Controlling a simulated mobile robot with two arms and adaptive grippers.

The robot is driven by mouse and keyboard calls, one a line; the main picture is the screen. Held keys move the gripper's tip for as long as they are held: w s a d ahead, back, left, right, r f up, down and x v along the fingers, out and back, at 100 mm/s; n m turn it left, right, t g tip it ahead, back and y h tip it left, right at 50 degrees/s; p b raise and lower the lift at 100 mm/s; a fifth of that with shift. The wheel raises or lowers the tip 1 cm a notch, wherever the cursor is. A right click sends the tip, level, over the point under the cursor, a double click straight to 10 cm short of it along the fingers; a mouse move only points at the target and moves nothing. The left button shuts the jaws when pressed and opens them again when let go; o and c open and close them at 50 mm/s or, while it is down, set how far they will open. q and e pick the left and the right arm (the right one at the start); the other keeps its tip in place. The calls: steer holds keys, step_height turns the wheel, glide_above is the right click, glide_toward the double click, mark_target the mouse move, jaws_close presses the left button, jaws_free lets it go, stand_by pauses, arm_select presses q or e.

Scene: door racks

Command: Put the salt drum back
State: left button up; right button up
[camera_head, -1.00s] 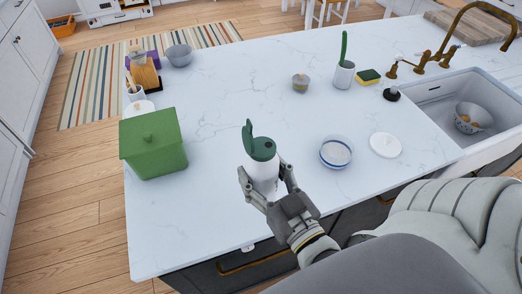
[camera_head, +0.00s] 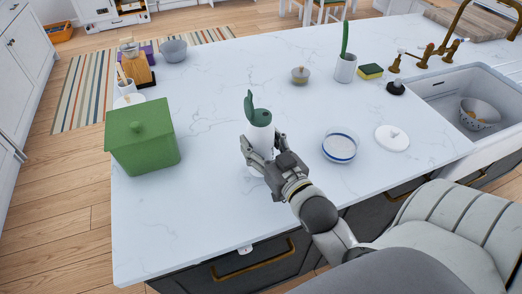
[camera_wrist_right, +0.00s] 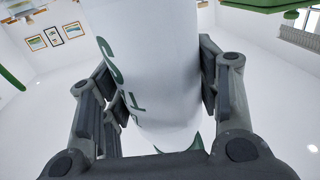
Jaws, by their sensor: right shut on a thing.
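The salt drum (camera_head: 258,137) is white with a green lid whose flap stands open. It is near the middle of the counter in the head view, roughly upright. My right gripper (camera_head: 262,152) is shut around its body from the near right side. In the right wrist view the drum's white wall (camera_wrist_right: 155,60) with green letters fills the space between my fingers (camera_wrist_right: 155,95). Its lower part is partly hidden by the gripper, and I cannot tell whether it touches the counter. My left gripper is not in view.
A green lidded box (camera_head: 142,140) stands left on the white counter (camera_head: 210,215). A blue-rimmed bowl (camera_head: 340,147) and a white lid (camera_head: 392,138) lie to the right. A small lidded jar (camera_head: 300,76), a potted cactus (camera_head: 345,66) and a sponge (camera_head: 370,71) stand farther back.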

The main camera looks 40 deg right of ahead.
mark_target(261, 151)
step_height(261, 151, down, 2)
steer(key=shift+w+f+p, duration=0.1)
steer(key=shift+f+p, duration=0.05)
steer(key=shift+p, duration=0.15)
steer(key=shift+f, duration=0.4)
steer(key=shift+f, duration=0.1)
steer(key=o, duration=1.4)
steer(key=shift+f, duration=0.1)
steer(key=shift+s+a+r+b, duration=0.15)
steer(key=shift+s+b, duration=0.35)
steer(key=shift+s, duration=1.5)
steer(key=shift+s+a+b, duration=0.15)
steer(key=shift+s+b, duration=0.4)
steer(key=shift+s, duration=1.5)
steer(key=shift+s+a+r+b, duration=0.15)
steer(key=shift+s+b, duration=0.35)
steer(key=shift+s, duration=1.5)
steer(key=shift+f, duration=0.1)
